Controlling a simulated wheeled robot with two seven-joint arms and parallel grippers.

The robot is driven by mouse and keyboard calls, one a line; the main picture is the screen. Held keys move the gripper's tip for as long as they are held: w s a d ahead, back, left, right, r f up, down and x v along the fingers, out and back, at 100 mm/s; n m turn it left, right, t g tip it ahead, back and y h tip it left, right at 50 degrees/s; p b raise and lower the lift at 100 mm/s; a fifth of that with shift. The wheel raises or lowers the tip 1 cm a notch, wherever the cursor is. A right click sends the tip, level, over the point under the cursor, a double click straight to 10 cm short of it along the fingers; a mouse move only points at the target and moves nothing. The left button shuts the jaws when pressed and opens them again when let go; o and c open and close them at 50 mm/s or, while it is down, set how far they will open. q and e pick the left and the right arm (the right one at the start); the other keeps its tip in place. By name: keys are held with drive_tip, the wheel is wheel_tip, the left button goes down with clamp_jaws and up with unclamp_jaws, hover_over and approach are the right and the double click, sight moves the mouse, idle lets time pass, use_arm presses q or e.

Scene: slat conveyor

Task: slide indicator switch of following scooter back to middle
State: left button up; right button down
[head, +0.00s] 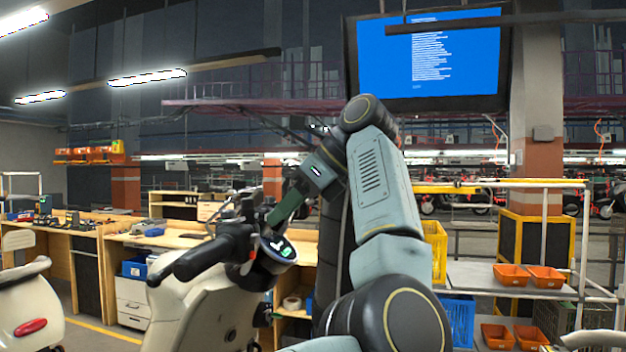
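A cream scooter (205,305) stands left of centre, with a black handlebar grip (203,257) pointing toward me and a lit round display (279,247). Dark switch housings (240,238) sit between grip and display; the indicator switch itself is too small to make out. My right gripper is not in view.
Another cream scooter (25,305) with a red light stands at the far left. Wooden workbenches (165,238) run behind. A shelf rack (480,276) with orange bins (546,277) is at right, near blue (457,318) and yellow crates (434,250). A screen (430,55) hangs above.

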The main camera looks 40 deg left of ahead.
use_arm(q)
drive_tip(key=p+v, duration=0.3)
drive_tip(key=v, duration=0.5)
drive_tip(key=shift+d+r+p, duration=0.2)
drive_tip(key=shift+r+p, duration=0.05)
drive_tip(key=shift+p, duration=0.15)
